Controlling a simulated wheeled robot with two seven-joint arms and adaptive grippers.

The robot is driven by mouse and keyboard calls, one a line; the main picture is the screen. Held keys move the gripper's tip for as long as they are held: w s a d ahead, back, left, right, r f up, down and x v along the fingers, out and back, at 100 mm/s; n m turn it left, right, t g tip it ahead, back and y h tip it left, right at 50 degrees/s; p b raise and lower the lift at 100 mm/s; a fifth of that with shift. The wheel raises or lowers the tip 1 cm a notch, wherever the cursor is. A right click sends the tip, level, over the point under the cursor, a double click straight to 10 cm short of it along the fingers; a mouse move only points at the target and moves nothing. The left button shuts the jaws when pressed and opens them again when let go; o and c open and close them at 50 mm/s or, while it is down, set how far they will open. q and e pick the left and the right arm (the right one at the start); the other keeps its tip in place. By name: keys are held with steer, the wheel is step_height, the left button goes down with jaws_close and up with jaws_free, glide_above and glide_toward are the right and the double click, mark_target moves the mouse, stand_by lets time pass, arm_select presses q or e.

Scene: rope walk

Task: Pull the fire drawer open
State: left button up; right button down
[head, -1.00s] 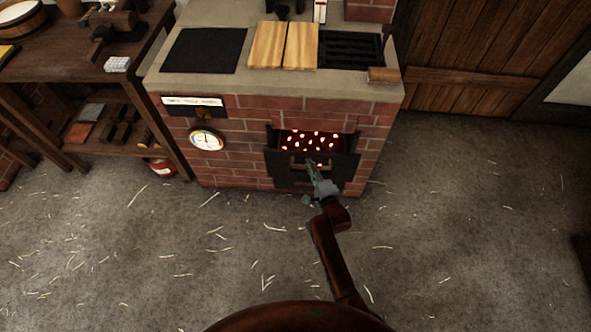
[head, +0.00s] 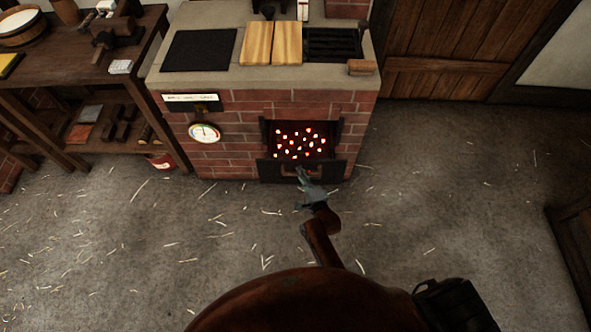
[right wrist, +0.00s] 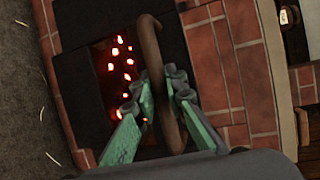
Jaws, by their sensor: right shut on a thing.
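The fire drawer (head: 330,167) is a dark metal drawer low in the front of the brick stove. My right gripper (head: 303,176) is at the middle of the drawer's front. In the right wrist view my right gripper (right wrist: 168,98) has its green fingers on both sides of the brown curved drawer handle (right wrist: 152,55), shut on it. The coals also show behind the fingers there. My left gripper is not in view.
The brick stove (head: 230,154) carries wooden boards (head: 272,43) and a dark plate on top; a gauge (head: 205,132) is on its front. A wooden workbench (head: 150,38) stands at the left. The straw-strewn floor before the stove is clear.

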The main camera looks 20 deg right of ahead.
steer(key=shift+s, duration=0.35)
steer(key=c, duration=2.1)
jaws_free()
steer(key=shift+o, duration=0.8)
steer(key=shift+a, duration=0.1)
steer(key=shift+s, duration=0.1)
steer(key=s+r, duration=0.1)
steer(key=s, duration=0.6)
steer(key=shift+s+r, duration=0.2)
steer(key=shift+s, duration=0.2)
